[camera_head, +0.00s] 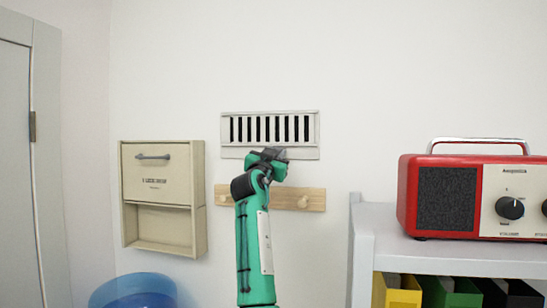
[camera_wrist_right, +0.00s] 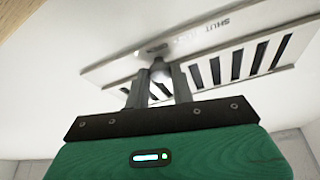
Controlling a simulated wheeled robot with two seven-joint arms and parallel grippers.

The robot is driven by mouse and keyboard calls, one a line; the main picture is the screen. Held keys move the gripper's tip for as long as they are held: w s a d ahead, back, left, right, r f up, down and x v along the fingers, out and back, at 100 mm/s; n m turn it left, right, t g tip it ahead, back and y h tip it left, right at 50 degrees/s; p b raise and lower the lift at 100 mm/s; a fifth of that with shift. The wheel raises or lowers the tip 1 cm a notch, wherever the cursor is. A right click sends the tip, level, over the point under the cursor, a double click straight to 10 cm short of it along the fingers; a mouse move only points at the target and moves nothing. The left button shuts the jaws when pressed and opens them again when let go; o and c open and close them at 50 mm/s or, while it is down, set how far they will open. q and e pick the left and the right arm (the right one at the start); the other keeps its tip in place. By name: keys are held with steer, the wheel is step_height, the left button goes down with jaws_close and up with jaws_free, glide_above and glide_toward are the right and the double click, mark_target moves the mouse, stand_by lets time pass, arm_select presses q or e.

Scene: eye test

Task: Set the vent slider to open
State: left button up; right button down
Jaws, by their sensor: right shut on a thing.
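The vent (camera_head: 270,114) is a pale, wide wall plate with a row of dark upright slots. In the right wrist view the vent (camera_wrist_right: 284,45) shows at a slant, with the word SHUT on its plate. My right gripper (camera_head: 281,154) is at the lower edge of the vent in the head view and partly hides it. In the wrist view my right gripper (camera_wrist_right: 158,86) is shut on the slider's small grey knob (camera_wrist_right: 158,66). In the head view the gripper and arm hide the knob. My left gripper is not in view.
A wooden peg rail (camera_head: 312,199) is just below the vent, behind my right arm. A beige wall box (camera_head: 130,225) hangs at left above a blue tub (camera_head: 135,290). At right a red radio (camera_head: 408,195) stands on a grey shelf (camera_head: 385,220) with coloured bins beneath.

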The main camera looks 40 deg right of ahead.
steer(key=c, duration=1.4)
jaws_free()
steer(key=shift+d, duration=0.1)
steer(key=shift+o, duration=1.1)
steer(key=shift+s, duration=0.1)
steer(key=shift+s+d, duration=0.1)
steer(key=shift+s, duration=0.05)
steer(key=shift+a+f, duration=0.15)
steer(key=shift+a, duration=0.05)
arm_select(q)
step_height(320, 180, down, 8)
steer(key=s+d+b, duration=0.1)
steer(key=b, duration=0.6)
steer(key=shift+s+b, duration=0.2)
steer(key=shift+b, duration=0.2)
arm_select(e)
steer(key=v, duration=1.3)
steer(key=shift+s+a, duration=0.2)
